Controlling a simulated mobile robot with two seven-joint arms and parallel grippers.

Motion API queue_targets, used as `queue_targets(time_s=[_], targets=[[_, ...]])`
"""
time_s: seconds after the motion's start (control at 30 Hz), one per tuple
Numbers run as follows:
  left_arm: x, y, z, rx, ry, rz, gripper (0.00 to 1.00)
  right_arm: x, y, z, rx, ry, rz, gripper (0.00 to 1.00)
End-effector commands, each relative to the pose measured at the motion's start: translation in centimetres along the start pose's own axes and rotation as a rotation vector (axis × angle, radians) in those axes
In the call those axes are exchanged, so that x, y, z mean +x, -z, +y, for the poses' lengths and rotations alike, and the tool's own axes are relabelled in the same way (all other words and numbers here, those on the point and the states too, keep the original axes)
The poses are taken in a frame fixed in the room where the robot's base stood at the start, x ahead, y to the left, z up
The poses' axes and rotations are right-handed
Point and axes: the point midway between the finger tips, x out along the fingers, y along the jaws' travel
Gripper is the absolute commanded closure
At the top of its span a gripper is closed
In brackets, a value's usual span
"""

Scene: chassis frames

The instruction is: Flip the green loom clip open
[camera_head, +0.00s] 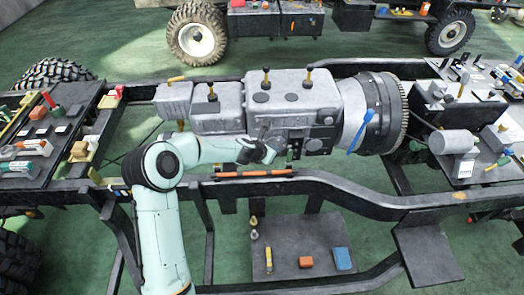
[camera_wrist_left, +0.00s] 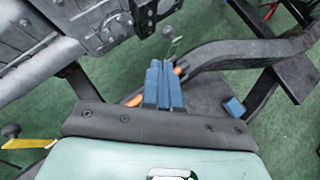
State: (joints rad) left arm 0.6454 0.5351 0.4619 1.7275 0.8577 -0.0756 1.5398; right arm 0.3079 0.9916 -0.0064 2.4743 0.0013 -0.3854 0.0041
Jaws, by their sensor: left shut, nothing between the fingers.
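A small green clip (camera_head: 289,157) stands by the near chassis rail, below the gearbox. In the left wrist view a thin green piece, likely this clip (camera_wrist_left: 174,46), shows just beyond my fingertips; its lid position is too small to tell. My left gripper (camera_head: 272,152) reaches in from the left, close to the clip's left side. In the left wrist view its blue fingers (camera_wrist_left: 162,64) are shut together with nothing between them. Whether they touch the clip I cannot tell. My right gripper is not in view.
An orange bar (camera_head: 253,173) lies along the near rail (camera_head: 350,199), under my gripper. The grey gearbox (camera_head: 290,105) stands just behind. A blue-handled tool (camera_head: 357,136) is at right.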

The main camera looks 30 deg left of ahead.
Motion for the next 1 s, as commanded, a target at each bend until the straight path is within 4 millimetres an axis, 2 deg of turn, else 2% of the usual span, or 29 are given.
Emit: queue_targets(time_s=[0.03,0.2,0.4,1.0], targets=[[-1.2,-0.1,0.3,0.0,-0.004,0.002,1.0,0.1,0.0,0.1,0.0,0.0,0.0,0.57],[-4.3,-0.6,0.6,-0.001,-0.002,0.002,1.0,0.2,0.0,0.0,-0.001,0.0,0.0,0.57],[-6.3,-0.9,0.8,-0.002,-0.001,0.003,1.0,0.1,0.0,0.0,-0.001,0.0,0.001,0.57],[-6.6,-0.9,0.8,-0.002,0.001,0.004,1.0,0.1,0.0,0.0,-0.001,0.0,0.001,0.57]])
